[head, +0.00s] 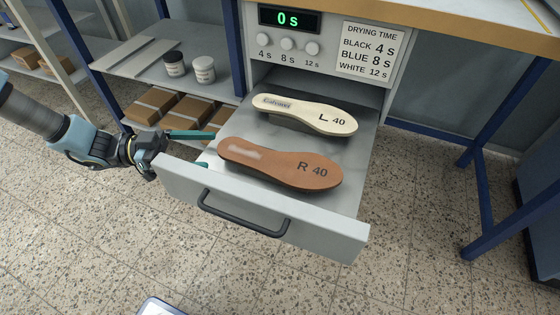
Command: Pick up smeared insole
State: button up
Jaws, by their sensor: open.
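The brown insole marked R 40 (275,170) lies in the open drawer, near its front. It has a blurred pale smear at its left end. The cream insole marked L 40 (300,116) lies behind it, with a legible-looking grey stamp at its left end. My gripper (205,149) is open and empty at the drawer's left side. Its teal fingers point right, towards the left end of the brown insole, and appear apart from it. The nearer finger is partly hidden by the drawer front.
The open drawer (262,208) has a black handle. Above it are a timer reading 0 s (289,19), three buttons and a drying time sign (369,50). A shelf at left holds two jars (190,68), with brown boxes (180,108) below. Blue table legs stand at right.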

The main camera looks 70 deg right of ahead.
aim_at(221, 148)
jog(key=x, duration=0.5)
jog(key=shift+r, duration=0.1)
jog(key=c, duration=1.1)
